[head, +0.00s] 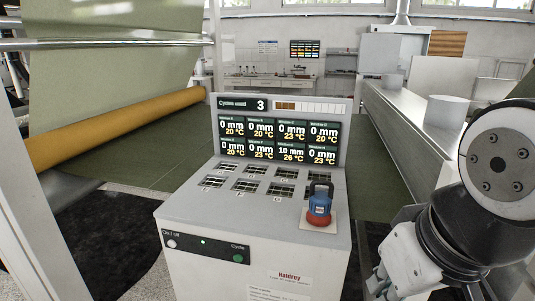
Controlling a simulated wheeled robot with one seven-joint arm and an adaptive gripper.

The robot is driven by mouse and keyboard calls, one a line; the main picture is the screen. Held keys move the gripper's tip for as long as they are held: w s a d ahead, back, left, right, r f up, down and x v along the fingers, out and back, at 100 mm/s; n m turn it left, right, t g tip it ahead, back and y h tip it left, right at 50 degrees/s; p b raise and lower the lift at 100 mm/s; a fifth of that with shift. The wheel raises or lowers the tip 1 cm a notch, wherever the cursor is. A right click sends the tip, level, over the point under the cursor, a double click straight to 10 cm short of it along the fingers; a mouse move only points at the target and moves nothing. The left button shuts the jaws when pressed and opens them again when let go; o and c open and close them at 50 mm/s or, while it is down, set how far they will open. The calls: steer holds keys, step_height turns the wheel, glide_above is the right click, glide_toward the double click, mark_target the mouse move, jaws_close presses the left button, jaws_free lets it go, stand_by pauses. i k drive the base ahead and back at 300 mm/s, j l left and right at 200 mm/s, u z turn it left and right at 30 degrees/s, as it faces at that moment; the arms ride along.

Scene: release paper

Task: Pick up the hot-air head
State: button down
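What looks like the hot-air head (319,203) stands upright at the right front of the machine's grey top. It has a blue body, a dark loop handle on top and a red base, and rests on a small pale square plate (337,226). My gripper (378,283) is at the lower right, lower in the picture than the head and to its right, apart from it. Its pale fingers show only partly, and their opening is hard to make out. I see nothing held in it.
The grey machine (180,210) has a display (278,138) at its back, several slotted vents on top and a green button (238,258) in front. A grey bench (400,115) with a white cylinder (447,111) runs along the right. An orange roller (120,115) lies at left.

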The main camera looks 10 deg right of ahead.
mark_target(319, 215)
steer(key=i+j+u, duration=0.3)
steer(key=i+j, duration=0.45)
steer(key=j, duration=0.15)
